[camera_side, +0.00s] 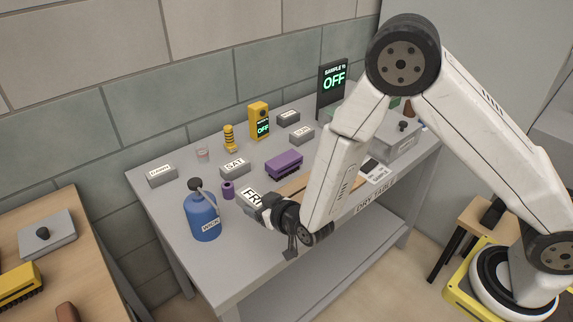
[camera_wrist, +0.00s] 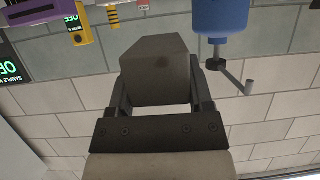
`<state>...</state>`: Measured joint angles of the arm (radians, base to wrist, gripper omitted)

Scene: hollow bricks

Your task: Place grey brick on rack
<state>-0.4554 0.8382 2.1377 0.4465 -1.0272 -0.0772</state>
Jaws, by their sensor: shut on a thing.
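My gripper (camera_side: 264,207) is shut on a grey brick with an "FRI" label (camera_side: 249,197), at the front middle of the grey table. In the wrist view, the grey brick (camera_wrist: 158,72) is held between the two fingers of my gripper (camera_wrist: 158,92). The brick looks raised, but its underside and any gap to the table are hidden. Other grey bricks stand on the table: one marked "SAT" (camera_side: 235,169), one at the back left (camera_side: 162,175), and two at the back (camera_side: 288,118) (camera_side: 301,134). I cannot make out which thing is the rack.
A blue bottle (camera_side: 203,218) stands left of my gripper and shows in the wrist view (camera_wrist: 220,18). A purple block (camera_side: 284,164), a purple ring (camera_side: 228,190), a yellow meter (camera_side: 259,120) and a display (camera_side: 332,85) stand behind.

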